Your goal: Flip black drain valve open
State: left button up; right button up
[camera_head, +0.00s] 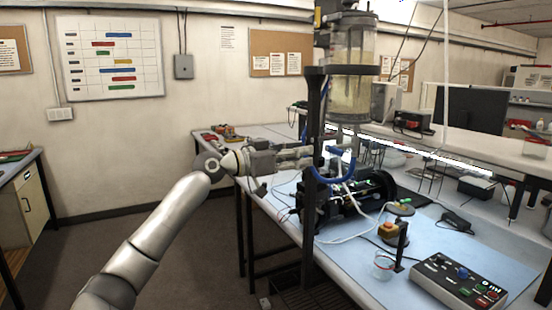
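The clear sealed cylinder (349,92) stands upright in a dark stand above the workbench. It holds yellowish liquid. Under it are fittings and a blue hose (343,172). I cannot make out the black drain valve among these small dark parts. My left arm comes in from the left, and my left gripper (312,155) points right. Its fingertips are beside the stand's dark post, below the cylinder. The post and clutter hide the tips, so I cannot tell whether they touch anything. My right gripper is out of view.
A dark machine (372,192) with cables sits under the cylinder.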

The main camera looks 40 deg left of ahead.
pick_arm(q)
jog(key=v, duration=0.7)
dwell(0.6)
